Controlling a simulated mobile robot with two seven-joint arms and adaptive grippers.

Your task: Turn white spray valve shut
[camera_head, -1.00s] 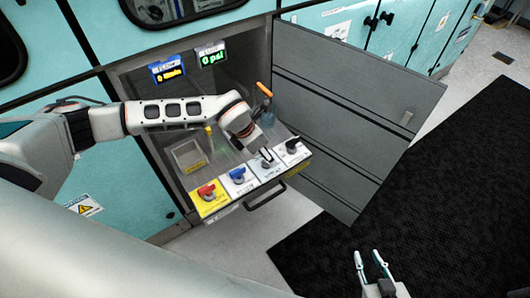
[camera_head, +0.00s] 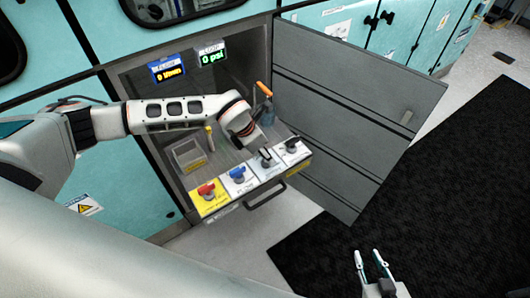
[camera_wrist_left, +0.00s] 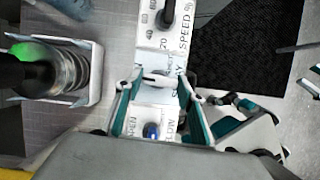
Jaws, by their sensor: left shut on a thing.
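The white spray valve is on a white labelled panel (camera_head: 262,164) in the row at the front of the pulled-out drawer. Its white handle (camera_wrist_left: 156,79) lies crosswise between the fingers of my left gripper (camera_wrist_left: 158,86) in the left wrist view. The left gripper (camera_head: 264,150) is shut on this handle from above, and its fingertips partly hide the valve in the head view. My right gripper (camera_head: 374,262) is open and empty at the bottom of the head view, away from the drawer.
An orange-topped bottle (camera_head: 265,100) stands behind. The open grey door (camera_head: 350,110) bounds the right side.

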